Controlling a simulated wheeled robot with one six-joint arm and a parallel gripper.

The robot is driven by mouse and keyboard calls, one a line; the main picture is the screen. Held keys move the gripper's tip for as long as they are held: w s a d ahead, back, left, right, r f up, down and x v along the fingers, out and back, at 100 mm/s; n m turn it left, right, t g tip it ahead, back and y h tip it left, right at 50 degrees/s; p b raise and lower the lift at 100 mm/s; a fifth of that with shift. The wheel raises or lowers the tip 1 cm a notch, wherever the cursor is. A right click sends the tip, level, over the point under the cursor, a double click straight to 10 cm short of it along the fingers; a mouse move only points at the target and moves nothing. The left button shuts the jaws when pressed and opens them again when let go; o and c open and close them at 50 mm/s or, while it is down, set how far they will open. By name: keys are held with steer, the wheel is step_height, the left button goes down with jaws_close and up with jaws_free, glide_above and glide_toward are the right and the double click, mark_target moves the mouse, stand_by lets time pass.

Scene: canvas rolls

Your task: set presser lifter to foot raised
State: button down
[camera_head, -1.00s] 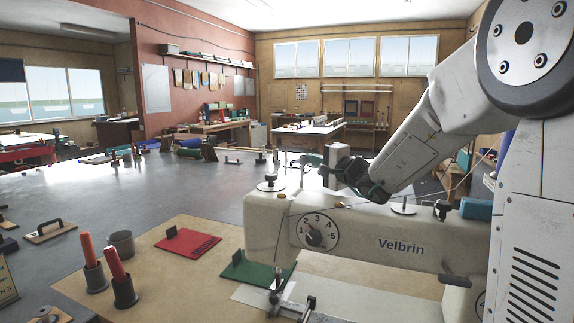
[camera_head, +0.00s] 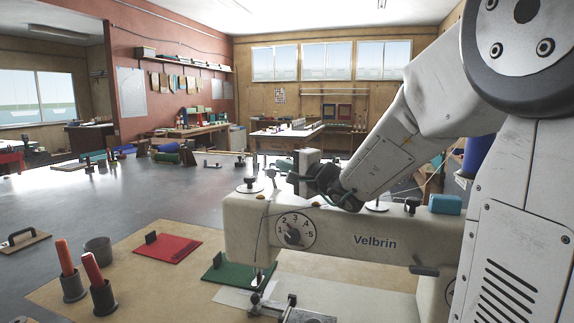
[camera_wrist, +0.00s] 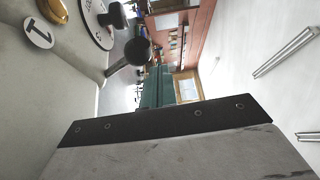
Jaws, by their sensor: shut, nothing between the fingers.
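The cream sewing machine marked Velbrin (camera_head: 375,242) stands on the table, with a numbered dial (camera_head: 295,230) on its front. My gripper (camera_head: 292,178) is shut and empty, just above and behind the machine's top edge. In the wrist view the gripper's green fingers (camera_wrist: 157,88) are close together. A black ball-ended lever (camera_wrist: 138,50) sticks out from the machine near the fingertips, apart from them in the picture. It may be the presser lifter, but I cannot tell its setting.
A dark lever (camera_head: 424,270) is on the machine's front right. A blue block (camera_head: 445,204) sits on its top.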

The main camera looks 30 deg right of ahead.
steer(key=shift+s, duration=0.1)
stand_by(0.5)
steer(key=v, duration=0.7)
steer(key=shift+s+f, duration=0.1)
steer(key=shift+s, duration=0.25)
